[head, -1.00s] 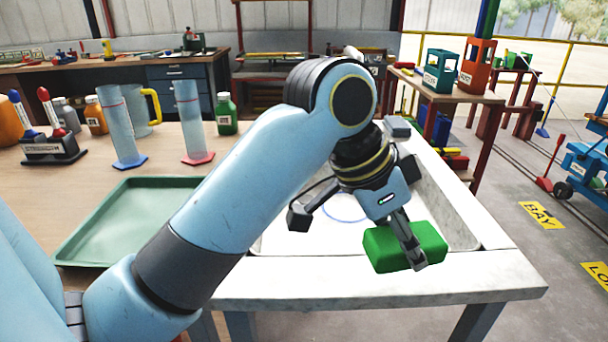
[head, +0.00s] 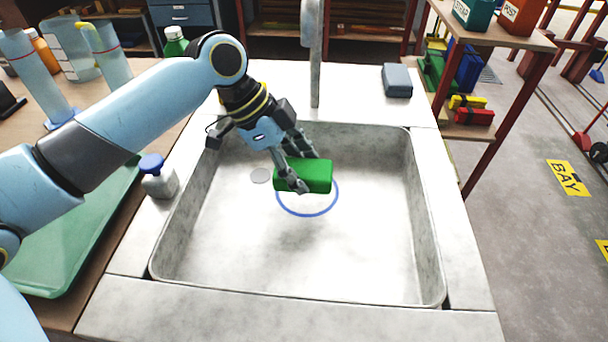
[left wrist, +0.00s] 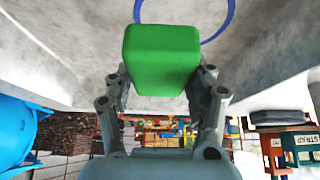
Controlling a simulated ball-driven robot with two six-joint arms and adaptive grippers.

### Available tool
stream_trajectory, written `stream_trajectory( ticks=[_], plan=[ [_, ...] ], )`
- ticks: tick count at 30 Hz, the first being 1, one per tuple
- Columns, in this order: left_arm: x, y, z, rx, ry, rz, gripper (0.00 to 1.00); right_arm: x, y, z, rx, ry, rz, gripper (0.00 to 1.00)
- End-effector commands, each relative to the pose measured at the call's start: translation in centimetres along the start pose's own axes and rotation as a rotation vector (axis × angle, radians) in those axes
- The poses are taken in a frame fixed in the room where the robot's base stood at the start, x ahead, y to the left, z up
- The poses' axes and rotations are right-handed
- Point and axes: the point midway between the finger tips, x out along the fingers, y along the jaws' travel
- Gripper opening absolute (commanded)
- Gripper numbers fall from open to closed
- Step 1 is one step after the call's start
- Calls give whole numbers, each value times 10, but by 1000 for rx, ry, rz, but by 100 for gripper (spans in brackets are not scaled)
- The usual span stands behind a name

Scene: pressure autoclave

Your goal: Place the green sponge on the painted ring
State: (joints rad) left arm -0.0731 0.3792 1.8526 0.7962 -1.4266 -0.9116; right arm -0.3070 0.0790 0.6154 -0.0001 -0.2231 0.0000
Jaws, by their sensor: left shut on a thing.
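The green sponge (head: 316,177) is held in my left gripper (head: 303,171), whose fingers are shut on its two sides. The sponge is over the sink basin and hides the far part of the painted ring (head: 307,215), a blue circle on the basin floor. In the left wrist view the sponge (left wrist: 162,58) sits between the fingertips (left wrist: 160,80). The ring (left wrist: 229,20) shows partly behind it there. The sponge looks raised off the floor, but its exact height is hard to tell. My right gripper is not in view.
The sink (head: 428,220) has raised walls around the basin. A tap (head: 314,60) stands at its back edge. A blue-capped bottle (head: 158,178) is on the left rim and a grey-blue block (head: 397,80) on the back right. A green tray (head: 85,235) lies at left. The near basin floor is clear.

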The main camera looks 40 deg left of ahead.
Motion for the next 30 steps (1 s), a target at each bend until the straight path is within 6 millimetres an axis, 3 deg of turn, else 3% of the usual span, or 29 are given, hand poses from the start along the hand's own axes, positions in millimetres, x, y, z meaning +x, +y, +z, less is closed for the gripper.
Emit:
stream_trajectory(
  ticks=[3, 7, 16, 27, 28, 30],
  plan=[
    [12, -20, 3, -1, 1, 0, 36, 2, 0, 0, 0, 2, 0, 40],
    [18, -29, 4, 0, 1, 0, 36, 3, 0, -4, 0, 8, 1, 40],
    [51, -29, 23, -2, 0, 1, 36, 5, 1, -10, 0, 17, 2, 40],
    [55, -29, 26, 0, -1, 0, 36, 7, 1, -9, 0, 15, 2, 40],
    [55, -29, 26, 0, -1, 0, 57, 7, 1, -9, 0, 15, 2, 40],
    [55, -29, 26, 0, -1, 0, 66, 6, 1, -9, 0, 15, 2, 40]
  ],
)
